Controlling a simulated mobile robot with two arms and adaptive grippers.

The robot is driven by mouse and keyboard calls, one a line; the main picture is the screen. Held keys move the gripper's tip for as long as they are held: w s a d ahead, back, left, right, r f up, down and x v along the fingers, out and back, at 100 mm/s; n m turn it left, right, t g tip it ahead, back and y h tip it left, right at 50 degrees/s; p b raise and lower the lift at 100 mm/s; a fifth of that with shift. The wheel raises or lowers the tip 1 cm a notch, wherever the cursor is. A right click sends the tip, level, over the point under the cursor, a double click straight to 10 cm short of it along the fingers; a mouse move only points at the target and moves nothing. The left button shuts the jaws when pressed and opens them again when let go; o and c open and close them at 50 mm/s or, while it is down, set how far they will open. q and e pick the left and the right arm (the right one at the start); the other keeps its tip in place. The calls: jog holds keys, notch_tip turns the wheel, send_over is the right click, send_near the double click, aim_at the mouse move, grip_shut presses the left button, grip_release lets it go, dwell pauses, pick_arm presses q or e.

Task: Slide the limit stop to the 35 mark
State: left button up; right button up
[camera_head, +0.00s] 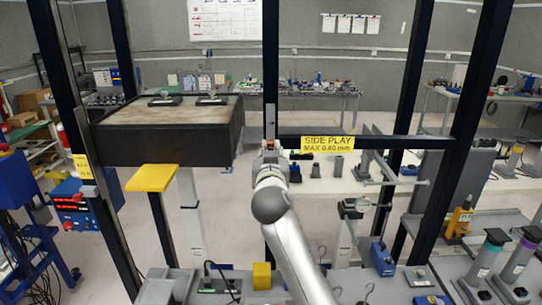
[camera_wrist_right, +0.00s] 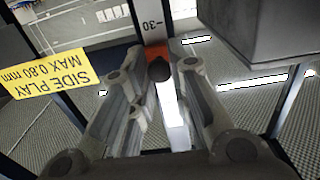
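The limit stop shows in the right wrist view as a red-orange block (camera_wrist_right: 156,52) with a dark round knob (camera_wrist_right: 159,71). It sits on a pale vertical scale strip (camera_wrist_right: 152,14), with a 30 mark just beyond the block. Other marks are not readable. In the head view the strip (camera_head: 270,118) is on the middle black post, and the stop is mostly hidden by my right gripper (camera_head: 270,147). My right gripper (camera_wrist_right: 157,74) has its fingers apart, one either side of the knob, with gaps visible. My left gripper is not in view.
A yellow SIDE PLAY sign (camera_head: 328,144) hangs on the black crossbar beside my right gripper. A large dark box (camera_head: 165,138) stands close on the left, with a yellow pad (camera_head: 153,178) below. Black posts frame the area; benches stand behind.

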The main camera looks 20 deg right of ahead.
jog(key=shift+o, duration=2)
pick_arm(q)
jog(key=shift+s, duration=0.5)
pick_arm(e)
jog(key=v, duration=1.2)
